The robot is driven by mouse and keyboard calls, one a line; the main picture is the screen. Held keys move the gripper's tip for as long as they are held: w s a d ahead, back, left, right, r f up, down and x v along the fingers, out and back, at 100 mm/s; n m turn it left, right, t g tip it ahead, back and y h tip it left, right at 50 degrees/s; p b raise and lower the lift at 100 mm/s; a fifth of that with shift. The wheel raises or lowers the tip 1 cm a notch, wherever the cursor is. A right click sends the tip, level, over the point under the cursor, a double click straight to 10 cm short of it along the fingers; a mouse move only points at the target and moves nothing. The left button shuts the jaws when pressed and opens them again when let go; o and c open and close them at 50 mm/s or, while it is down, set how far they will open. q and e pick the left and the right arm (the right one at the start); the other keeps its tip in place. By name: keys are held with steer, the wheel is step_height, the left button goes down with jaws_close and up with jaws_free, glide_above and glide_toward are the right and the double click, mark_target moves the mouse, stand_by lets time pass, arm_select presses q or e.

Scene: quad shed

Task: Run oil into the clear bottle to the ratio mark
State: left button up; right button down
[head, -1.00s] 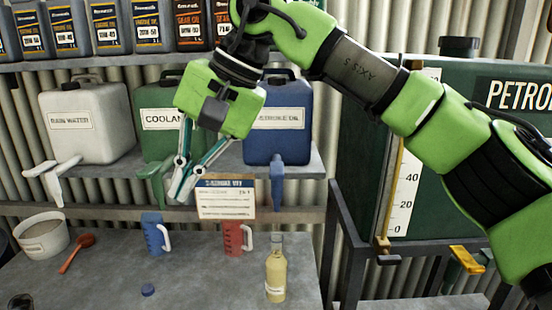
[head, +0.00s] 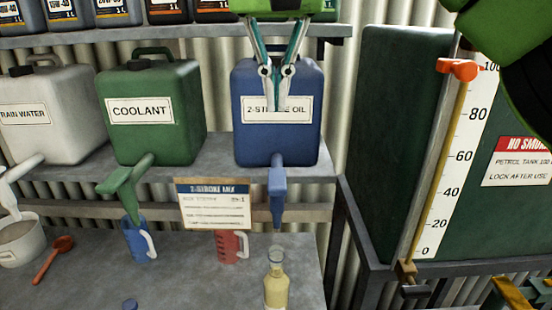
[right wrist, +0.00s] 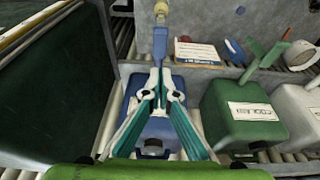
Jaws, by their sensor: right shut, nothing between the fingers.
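The clear bottle (head: 276,288) stands upright on the bench, with pale yellow liquid in its body and a clear neck. The blue 2-stroke oil can (head: 245,140) sits on the shelf above. Its blue tap (head: 278,195) points down, its lower end just above the bottle's mouth. My right gripper (head: 276,106) is shut and empty in front of the can's label, partly covering it. In the right wrist view, its fingertips (right wrist: 160,72) meet near the blue tap (right wrist: 160,42). The ratio mark cannot be made out. My left gripper is not in view.
A 2-stroke mix card (head: 212,205) hangs at the shelf edge. A green coolant can (head: 180,90), a blue jug (head: 138,242) and a red jug (head: 228,247) are to the left. The green petrol tank (head: 385,130) stands at the right.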

steer(key=s, duration=0.2)
glide_toward(276, 185)
steer(key=shift+w, duration=0.6)
steer(key=x, duration=0.1)
steer(key=p+x, duration=0.1)
steer(key=x, duration=0.3)
steer(key=shift+s, duration=0.4)
steer(key=shift+f+p, duration=0.3)
steer(key=shift+f, duration=0.3)
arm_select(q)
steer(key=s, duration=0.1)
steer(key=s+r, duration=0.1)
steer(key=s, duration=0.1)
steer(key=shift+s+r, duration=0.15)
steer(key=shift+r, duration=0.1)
